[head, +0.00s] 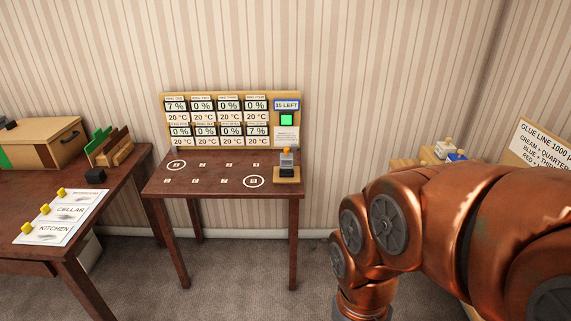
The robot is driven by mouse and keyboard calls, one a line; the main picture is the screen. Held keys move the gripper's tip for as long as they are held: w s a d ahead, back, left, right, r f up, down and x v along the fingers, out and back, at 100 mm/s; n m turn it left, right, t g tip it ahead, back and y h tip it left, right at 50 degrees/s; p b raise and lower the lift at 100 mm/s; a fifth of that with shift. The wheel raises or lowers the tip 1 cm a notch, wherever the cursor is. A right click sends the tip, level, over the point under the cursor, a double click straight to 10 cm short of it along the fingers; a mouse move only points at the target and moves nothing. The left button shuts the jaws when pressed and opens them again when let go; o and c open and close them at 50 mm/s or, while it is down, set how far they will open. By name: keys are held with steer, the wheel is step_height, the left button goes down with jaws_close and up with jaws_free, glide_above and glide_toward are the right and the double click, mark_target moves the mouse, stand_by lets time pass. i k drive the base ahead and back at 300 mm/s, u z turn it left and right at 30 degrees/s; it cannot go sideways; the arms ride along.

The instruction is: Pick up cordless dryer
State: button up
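A small grey device with an orange part (287,160) stands upright on a light wooden block (287,176) at the right end of the small dark table (220,187). It may be the cordless dryer, but it is too small to tell for certain. My copper arm fills the lower right of the head view, well to the right of the device. My gripper is not in view.
A board of percent and temperature readouts (230,142) with a green square stands behind the small table. A larger table (122,190) at left holds a wooden box (45,142), a card rack (110,148) and a labelled sheet. Carpet (240,262) is clear below.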

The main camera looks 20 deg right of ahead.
mark_target(287, 170)
steer(key=u, duration=0.9)
steer(key=i, duration=1.45)
steer(key=z, duration=0.65)
steer(key=i, duration=0.45)
steer(key=z, duration=0.6)
